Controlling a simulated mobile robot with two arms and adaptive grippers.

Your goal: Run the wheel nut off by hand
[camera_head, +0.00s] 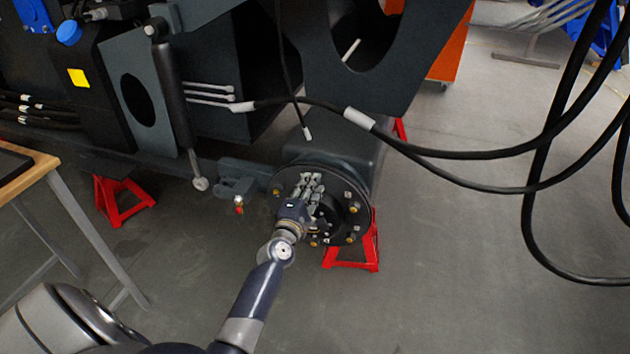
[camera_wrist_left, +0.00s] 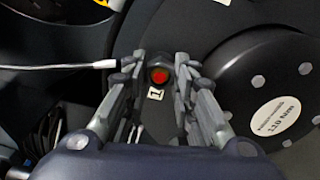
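The wheel hub (camera_head: 362,200) is a dark round flange with several brass-coloured nuts or studs around its rim. My left gripper (camera_head: 312,178) is at the hub's upper left and covers part of its face. In the left wrist view, the fingertips of my left gripper (camera_wrist_left: 160,62) lie on either side of a dark wheel nut (camera_wrist_left: 160,86) with a red centre. A small label "1" sits just below that nut. The fingers are very close to its sides, but I cannot tell whether they touch it. My right gripper is not in view.
Red stands (camera_head: 352,258) are under the chassis. A thick black hose (camera_head: 470,154) hangs across the right side. A table (camera_head: 40,168) is at the left edge. A domed hub centre (camera_wrist_left: 235,72) with a white label is right of the nut.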

